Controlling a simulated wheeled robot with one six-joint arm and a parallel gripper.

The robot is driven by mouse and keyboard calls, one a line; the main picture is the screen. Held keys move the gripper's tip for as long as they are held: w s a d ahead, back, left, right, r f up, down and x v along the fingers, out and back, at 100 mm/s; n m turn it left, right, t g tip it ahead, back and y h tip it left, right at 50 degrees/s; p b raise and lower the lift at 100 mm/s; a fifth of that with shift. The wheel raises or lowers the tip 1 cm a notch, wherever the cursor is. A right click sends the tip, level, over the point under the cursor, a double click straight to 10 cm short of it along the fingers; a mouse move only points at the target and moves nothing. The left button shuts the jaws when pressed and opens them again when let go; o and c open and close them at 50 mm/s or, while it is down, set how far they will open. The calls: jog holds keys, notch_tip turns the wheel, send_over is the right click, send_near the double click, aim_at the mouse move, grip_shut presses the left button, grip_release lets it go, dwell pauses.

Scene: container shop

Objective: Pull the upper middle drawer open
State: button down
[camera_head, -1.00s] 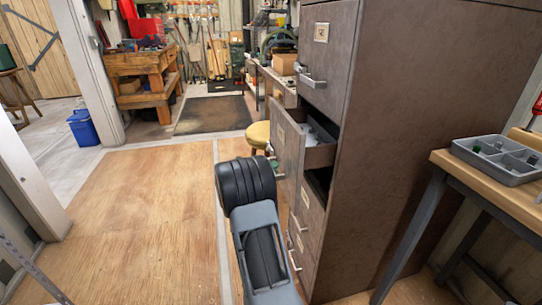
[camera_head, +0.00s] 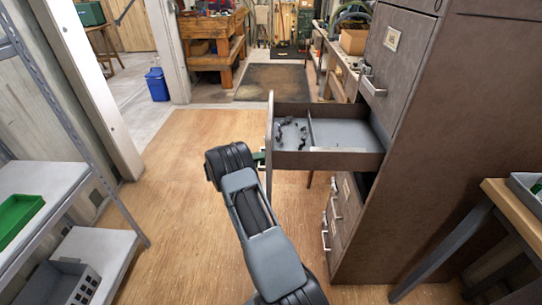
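The upper middle drawer (camera_head: 330,160) of the brown filing cabinet (camera_head: 415,180) is pulled far out to the left. Its inside is visible, with a divider and several small dark items (camera_head: 291,133) in the left part. The drawer's front panel (camera_head: 270,135) is seen nearly edge-on, and its handle is hidden. My gripper (camera_head: 258,158) is at the outer side of this front panel, near where the handle would be. The fingers are small and mostly hidden by my wrist, so I cannot tell whether they are shut on the handle.
The top drawer (camera_head: 385,50), with its handle, is shut. Lower drawers (camera_head: 340,205) sit beneath the open one. A shelf with a green tray (camera_head: 18,215) stands at the left, and a bench (camera_head: 520,200) at the right. The wooden floor (camera_head: 190,210) between is clear.

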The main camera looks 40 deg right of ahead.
jog(key=shift+w+a, duration=0.65)
jog(key=c, duration=1)
grip_release()
jog(key=shift+d, duration=0.1)
jog(key=v, duration=1.3)
jog(key=shift+a+p, duration=0.3)
jog(key=shift+a, duration=0.1)
jog(key=shift+w+f, duration=0.1)
jog(key=shift+w, duration=0.05)
